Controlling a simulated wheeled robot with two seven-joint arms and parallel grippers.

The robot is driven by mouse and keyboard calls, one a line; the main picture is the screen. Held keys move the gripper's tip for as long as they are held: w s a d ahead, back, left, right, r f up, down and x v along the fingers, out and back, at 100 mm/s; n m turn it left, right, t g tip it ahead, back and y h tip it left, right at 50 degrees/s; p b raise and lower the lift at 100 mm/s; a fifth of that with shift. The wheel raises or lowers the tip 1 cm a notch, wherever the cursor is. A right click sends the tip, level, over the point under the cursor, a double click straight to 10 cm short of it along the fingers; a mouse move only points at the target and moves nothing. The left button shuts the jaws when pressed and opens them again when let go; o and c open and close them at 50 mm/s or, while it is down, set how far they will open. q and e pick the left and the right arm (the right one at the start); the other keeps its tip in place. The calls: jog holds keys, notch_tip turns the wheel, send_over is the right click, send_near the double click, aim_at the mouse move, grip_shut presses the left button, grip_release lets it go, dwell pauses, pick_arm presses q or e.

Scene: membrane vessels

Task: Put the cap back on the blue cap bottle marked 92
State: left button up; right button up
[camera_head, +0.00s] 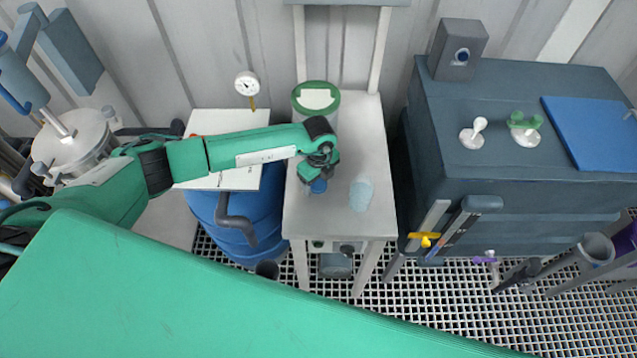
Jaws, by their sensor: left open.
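My left gripper (313,172) is open and points down over the narrow light table (338,220). A round blue thing (318,186), which looks like the blue cap, shows just below its fingers. I cannot tell whether the fingers touch it or what lies under it. A pale blue translucent thing (361,194), possibly the bottle, is on the table to the right of the gripper. Its shape is unclear and no number 92 is legible. My right gripper is not in view.
A green-rimmed container (316,98) stands at the back of the table, close behind my left gripper. A blue barrel (235,225) is left of the table. A dark cabinet (500,175) stands at right. The table's front is clear.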

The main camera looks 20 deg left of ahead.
aim_at(318, 183)
pick_arm(q)
jog(key=c, duration=1.1)
jog(key=shift+o, duration=0.2)
jog(key=shift+r, duration=0.1)
notch_tip(318, 183, up, 20)
jog(key=b, duration=0.4)
jog(key=shift+b, duration=0.35)
